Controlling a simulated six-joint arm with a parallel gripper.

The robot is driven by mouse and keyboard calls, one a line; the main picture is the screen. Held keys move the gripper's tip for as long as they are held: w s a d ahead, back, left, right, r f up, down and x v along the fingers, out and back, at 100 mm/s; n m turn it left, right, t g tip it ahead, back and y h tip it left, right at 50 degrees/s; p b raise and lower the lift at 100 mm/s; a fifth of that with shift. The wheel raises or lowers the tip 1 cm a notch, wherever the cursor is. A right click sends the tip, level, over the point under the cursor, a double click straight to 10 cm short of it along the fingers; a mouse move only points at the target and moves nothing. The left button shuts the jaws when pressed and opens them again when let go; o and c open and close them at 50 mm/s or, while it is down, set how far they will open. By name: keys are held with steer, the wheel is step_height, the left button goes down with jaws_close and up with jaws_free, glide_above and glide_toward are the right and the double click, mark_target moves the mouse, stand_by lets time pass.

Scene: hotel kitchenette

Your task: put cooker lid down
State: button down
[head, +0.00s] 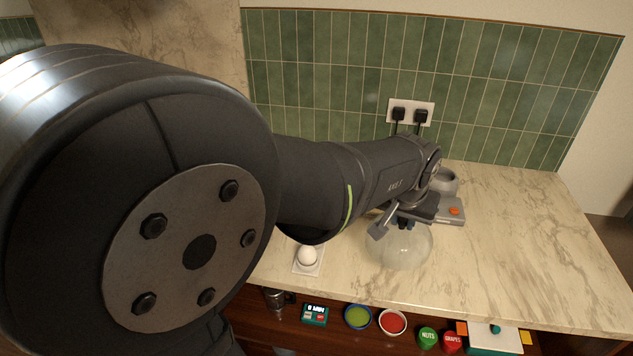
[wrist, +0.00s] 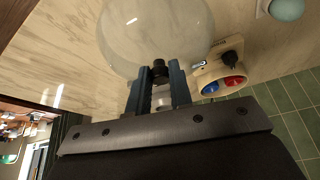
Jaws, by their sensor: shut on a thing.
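The cooker lid is a clear dome (head: 400,250) low over the marble counter, right of the white egg (head: 307,256). My gripper (head: 404,223) is above it, shut on its small dark knob. In the wrist view the dome (wrist: 155,25) lies just beyond my fingertips (wrist: 160,78), with the knob (wrist: 159,67) between them. I cannot tell whether the lid's rim touches the counter. A grey appliance with an orange button (head: 455,211) sits behind and right of the lid, partly hidden by my gripper.
A grey round bowl-like thing (head: 443,182) stands behind my wrist. A wall socket (head: 411,112) holds two black plugs. The counter's right side (head: 535,255) is clear.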

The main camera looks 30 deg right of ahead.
mark_target(387, 224)
steer(key=w+f, duration=0.1)
steer(key=w, duration=0.1)
steer(key=w+f, duration=0.1)
steer(key=shift+w+d+f, duration=0.1)
steer(key=shift+w, duration=0.3)
steer(key=shift+f, duration=2.05)
steer(key=shift+f, duration=0.15)
steer(key=c, duration=1.3)
jaws_free()
